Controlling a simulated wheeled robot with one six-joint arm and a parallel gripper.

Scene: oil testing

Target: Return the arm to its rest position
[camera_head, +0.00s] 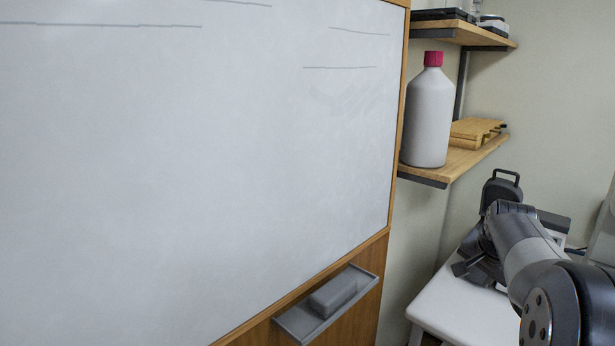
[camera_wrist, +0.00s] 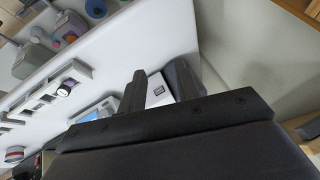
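My arm (camera_head: 535,258) reaches in from the lower right of the head view, over a white table at the right. My gripper (camera_head: 478,270) is at its far end, low over that table and partly hidden by the wrist. In the wrist view two dark fingers of my gripper (camera_wrist: 161,72) stand apart with a gap between them. A white device (camera_wrist: 158,90) shows behind the gap, and nothing is seen held.
A whiteboard (camera_head: 190,150) fills the left, with a grey tray (camera_head: 291,325) below it. Wall shelves hold a white bottle with a red cap (camera_head: 428,115) and a wooden rack (camera_head: 474,129). The white table (camera_head: 455,308) carries several instruments and containers, seen in the wrist view.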

